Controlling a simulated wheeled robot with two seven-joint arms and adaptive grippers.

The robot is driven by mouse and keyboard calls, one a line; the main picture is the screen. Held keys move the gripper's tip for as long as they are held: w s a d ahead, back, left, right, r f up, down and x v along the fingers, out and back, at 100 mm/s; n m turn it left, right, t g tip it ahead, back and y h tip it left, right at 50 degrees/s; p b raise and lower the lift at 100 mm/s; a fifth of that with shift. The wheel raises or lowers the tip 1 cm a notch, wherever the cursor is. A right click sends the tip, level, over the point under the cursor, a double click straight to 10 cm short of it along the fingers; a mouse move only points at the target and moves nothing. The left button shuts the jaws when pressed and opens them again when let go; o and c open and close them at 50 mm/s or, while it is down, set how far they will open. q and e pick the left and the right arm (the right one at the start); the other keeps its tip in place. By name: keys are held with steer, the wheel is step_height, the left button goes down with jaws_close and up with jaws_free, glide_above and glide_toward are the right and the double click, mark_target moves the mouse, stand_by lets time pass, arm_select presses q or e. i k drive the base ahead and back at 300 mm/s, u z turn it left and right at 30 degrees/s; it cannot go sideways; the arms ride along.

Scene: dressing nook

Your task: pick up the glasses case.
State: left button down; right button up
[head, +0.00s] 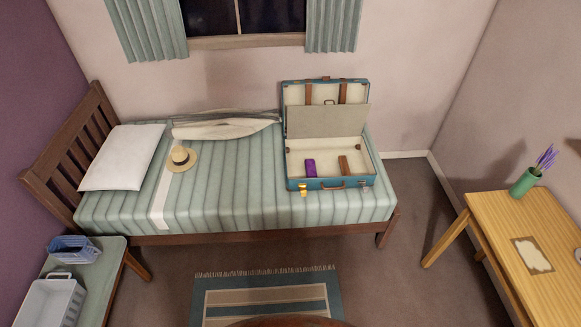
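An open blue suitcase (326,184) with a cream lining stands on the right part of the bed, its lid raised against the wall side. Inside it lie a small purple oblong thing (310,167) and a narrow brown thing (344,166), set apart from each other. Either may be the glasses case; at this size I cannot tell which. Neither of my grippers is in view, and nothing is seen touching the suitcase.
A wooden table (497,232) with a green vase (525,182) stands right. Baskets (52,300) sit lower left. Floor around the rug (268,295) looks clear.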

mark_target(311, 172)
steer(key=u, duration=0.7)
steer(key=i, duration=0.6)
steer(key=u, duration=0.75)
steer(key=i, duration=0.85)
steer(key=z, duration=0.2)
